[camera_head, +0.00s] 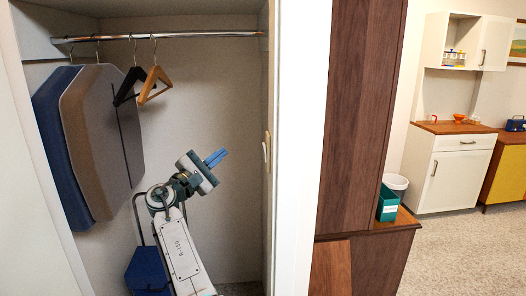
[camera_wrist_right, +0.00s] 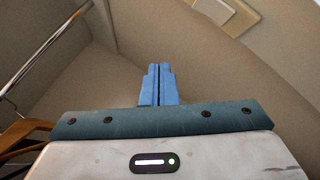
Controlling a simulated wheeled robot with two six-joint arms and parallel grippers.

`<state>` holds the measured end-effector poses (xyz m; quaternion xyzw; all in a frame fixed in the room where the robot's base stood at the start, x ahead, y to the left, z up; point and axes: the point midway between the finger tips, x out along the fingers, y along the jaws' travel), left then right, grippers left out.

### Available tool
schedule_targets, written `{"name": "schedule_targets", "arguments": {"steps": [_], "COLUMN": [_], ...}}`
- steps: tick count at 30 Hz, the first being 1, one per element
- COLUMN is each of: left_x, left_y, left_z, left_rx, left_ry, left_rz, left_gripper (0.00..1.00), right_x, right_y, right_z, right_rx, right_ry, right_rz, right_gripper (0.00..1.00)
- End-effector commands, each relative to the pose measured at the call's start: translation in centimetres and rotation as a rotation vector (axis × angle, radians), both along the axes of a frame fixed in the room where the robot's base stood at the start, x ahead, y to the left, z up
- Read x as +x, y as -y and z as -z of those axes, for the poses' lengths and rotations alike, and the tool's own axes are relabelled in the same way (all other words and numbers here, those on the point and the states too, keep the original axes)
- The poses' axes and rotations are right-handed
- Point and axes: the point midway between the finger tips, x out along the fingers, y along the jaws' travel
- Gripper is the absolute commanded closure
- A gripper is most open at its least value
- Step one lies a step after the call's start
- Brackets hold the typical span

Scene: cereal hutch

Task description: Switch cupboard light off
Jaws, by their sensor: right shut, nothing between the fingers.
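The light switch (camera_head: 266,152) is a pale plate on the right inner side of the cupboard, beside the opening. It also shows at the top of the right wrist view as a cream plate (camera_wrist_right: 227,13), cut by the picture edge. My right gripper (camera_head: 218,156) is inside the cupboard, left of the switch and apart from it. Its blue fingers (camera_wrist_right: 159,70) are shut with nothing between them. In the head view they point up and right. No lamp shows, so I cannot tell the light's state. My left gripper is not in view.
A metal rail (camera_head: 190,36) crosses the cupboard top. Dark and wooden hangers (camera_head: 155,84) and large padded grey-brown (camera_head: 95,140) and blue pieces hang at left. A blue object (camera_head: 147,270) stands low behind my arm. The white frame (camera_head: 302,150) bounds the opening at right.

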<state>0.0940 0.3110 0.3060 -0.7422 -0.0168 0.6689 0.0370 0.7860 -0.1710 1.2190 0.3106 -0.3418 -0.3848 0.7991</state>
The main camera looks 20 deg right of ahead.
Motion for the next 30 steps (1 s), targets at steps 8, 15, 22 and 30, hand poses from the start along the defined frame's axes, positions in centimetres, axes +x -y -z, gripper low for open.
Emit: {"name": "schedule_targets", "arguments": {"steps": [8,15,22,30], "left_x": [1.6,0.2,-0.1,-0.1], "left_y": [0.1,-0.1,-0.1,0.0], "left_z": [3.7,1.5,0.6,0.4], "left_rx": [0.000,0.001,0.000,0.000], "left_ry": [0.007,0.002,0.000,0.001], "left_rz": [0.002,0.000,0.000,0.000], "left_gripper": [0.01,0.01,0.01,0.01], "right_x": [-0.5,-1.4,-2.1,-2.3], "right_y": [1.4,4.6,7.0,7.9], "right_z": [0.5,-0.9,-1.0,-1.0], "right_rx": [0.000,-0.001,-0.001,-0.001], "right_ry": [0.005,0.001,0.001,0.001], "right_rz": [-0.001,0.002,0.002,-0.001], "right_gripper": [1.00,1.00,1.00,1.00]}}
